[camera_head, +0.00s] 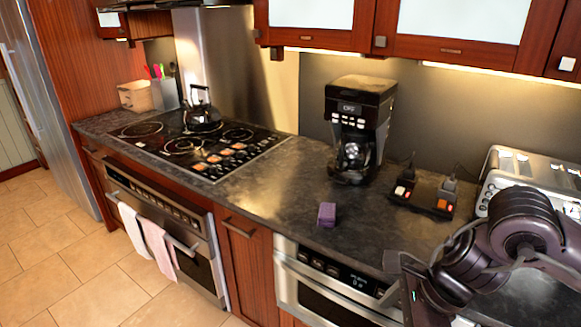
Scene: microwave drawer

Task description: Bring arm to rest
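My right arm comes in at the lower right, with dark rounded links bent over the counter. Its gripper end (408,285) hangs by the counter's front edge, near the right side of the microwave drawer; its fingers cannot be made out clearly. My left arm and gripper are not in view. The microwave drawer (322,290) is a steel front with a lit display, set below the counter. It looks flush with the cabinets, but its lower and right parts are cut off or hidden.
On the dark counter (265,205) stand a coffee maker (358,125), a small purple block (326,214), a black power strip (424,196) and a steel toaster (520,170), partly behind my arm. A kettle (202,115) sits on the cooktop. Floor at left is clear.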

